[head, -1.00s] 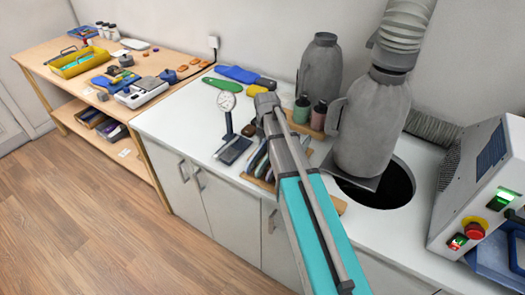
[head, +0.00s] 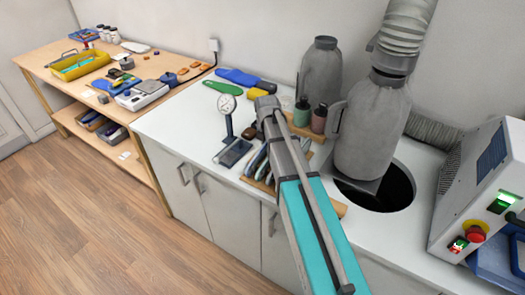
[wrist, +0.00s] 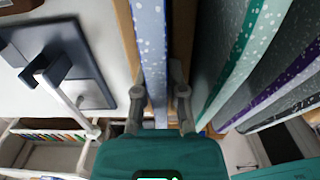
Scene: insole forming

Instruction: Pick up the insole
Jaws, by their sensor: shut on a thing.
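In the wrist view a light blue-grey speckled insole (wrist: 153,45) stands on edge and runs up through the picture. My gripper (wrist: 160,93) is shut on it, one finger on each side. In the head view my arm covers the gripper and most of the wooden rack (head: 258,184); several insoles (head: 257,158) in the rack show beside the arm. How far the held insole is down in the rack cannot be told.
Speckled sheets with green (wrist: 238,55) and purple (wrist: 270,92) edges stand close on the right. A dial gauge (head: 228,104) on a dark base (head: 233,153) is close on the left. Bottles (head: 319,119) and a grey machine (head: 372,140) stand behind and right.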

